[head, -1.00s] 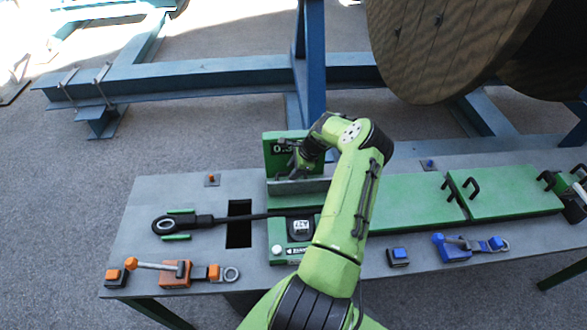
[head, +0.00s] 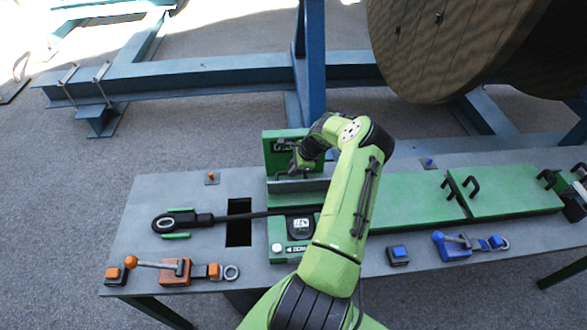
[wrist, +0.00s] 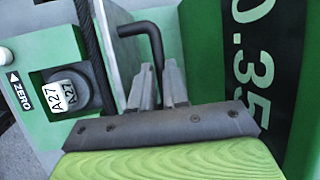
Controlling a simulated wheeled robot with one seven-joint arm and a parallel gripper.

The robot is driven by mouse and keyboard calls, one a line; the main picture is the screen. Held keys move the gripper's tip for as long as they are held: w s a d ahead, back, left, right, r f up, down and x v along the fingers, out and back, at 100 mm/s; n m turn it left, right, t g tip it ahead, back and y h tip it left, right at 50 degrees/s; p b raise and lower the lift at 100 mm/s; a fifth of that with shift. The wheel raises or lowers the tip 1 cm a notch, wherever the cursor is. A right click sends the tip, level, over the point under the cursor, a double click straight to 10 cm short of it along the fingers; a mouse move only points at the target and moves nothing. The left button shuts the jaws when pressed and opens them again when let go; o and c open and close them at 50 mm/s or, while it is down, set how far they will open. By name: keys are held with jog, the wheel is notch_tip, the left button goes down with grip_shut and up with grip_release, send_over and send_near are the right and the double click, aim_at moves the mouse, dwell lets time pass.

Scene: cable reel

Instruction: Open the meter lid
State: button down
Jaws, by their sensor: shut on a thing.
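The meter (head: 291,252) is a green box on the bench with a round black counter marked A27, which also shows in the wrist view (wrist: 68,92). Its lid (head: 298,186) stands up on edge behind the counter, its grey face toward the front. In the wrist view the lid (wrist: 116,45) lies between the counter and the dark numbered display. A black bent handle (wrist: 141,30) is on the lid's display side. My gripper (wrist: 160,75) has its fingers closed around this handle. In the head view my gripper (head: 301,163) is partly hidden by my arm.
A green display panel (head: 271,150) stands close behind my gripper. A black cable (head: 240,215) runs across a dark slot into the meter. Orange (head: 176,272) and blue (head: 455,247) lever clamps sit along the front edge. Green covers with black handles (head: 510,190) lie right.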

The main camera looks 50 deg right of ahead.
jog(key=shift+s+a+r, duration=0.15)
jog(key=shift+s+a, duration=0.4)
jog(key=shift+a, duration=0.1)
jog(key=c, duration=1.2)
grip_release()
jog(key=shift+w+d, duration=0.15)
jog(key=shift+d, duration=0.1)
jog(key=shift+c, duration=0.2)
jog(key=shift+o, duration=0.6)
jog(key=shift+a, duration=0.1)
jog(key=v, duration=1.5)
jog(key=shift+r+b, duration=0.35)
